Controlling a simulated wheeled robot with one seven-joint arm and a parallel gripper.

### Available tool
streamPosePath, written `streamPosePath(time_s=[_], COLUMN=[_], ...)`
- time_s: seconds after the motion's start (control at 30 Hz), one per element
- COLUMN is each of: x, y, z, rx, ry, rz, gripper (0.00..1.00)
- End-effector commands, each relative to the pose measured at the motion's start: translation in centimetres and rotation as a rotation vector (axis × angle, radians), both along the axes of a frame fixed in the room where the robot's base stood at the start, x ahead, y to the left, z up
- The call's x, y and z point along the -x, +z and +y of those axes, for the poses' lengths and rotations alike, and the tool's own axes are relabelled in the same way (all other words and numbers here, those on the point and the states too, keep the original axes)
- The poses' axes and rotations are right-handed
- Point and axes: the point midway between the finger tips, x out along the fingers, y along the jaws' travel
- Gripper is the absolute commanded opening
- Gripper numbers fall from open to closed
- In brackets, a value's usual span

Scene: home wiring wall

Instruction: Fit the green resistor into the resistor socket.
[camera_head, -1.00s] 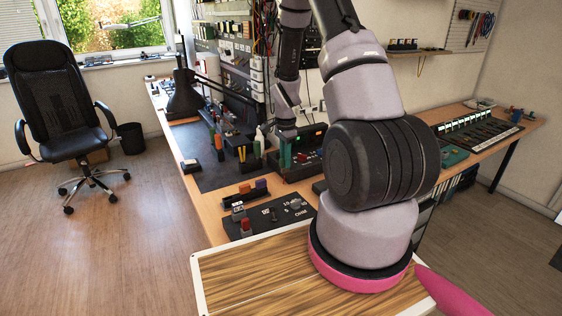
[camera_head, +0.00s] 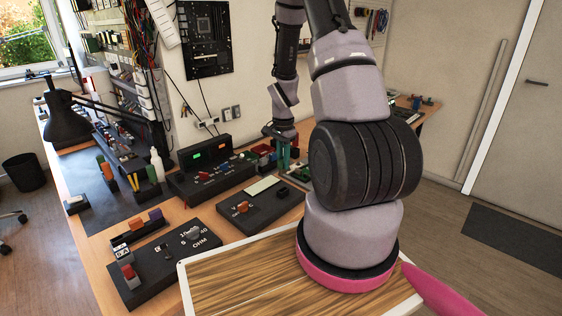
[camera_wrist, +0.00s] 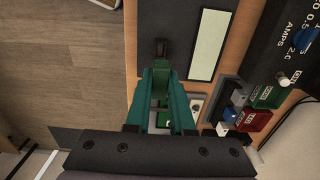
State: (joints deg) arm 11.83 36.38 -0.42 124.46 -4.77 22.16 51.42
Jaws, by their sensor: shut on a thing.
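My gripper (camera_head: 284,160) hangs over the right part of the bench in the head view, pointing down. In the wrist view its green fingers (camera_wrist: 161,75) are closed together on something small. It is taken to be the green resistor, but it barely stands apart from the fingers. A green board (camera_head: 297,177) lies beneath and beside the fingers in the head view. Part of it shows behind the fingers in the wrist view (camera_wrist: 165,118). I cannot make out the resistor socket for certain.
A black meter box (camera_head: 205,172) stands to the left, an OHM box (camera_head: 165,265) at front left. Green and red blocks (camera_wrist: 268,96) lie close right in the wrist view.

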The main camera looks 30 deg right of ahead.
Motion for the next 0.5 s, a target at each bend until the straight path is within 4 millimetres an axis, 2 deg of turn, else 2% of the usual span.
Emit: streamPosePath(time_s=[0.3, 0.5], x=[0.0, 0.0], y=[0.0, -1.2], z=[0.0, 0.0], rx=[0.001, 0.000], ry=[-0.001, -0.002], rz=[0.000, 0.002], gripper=[0.00, 0.00])
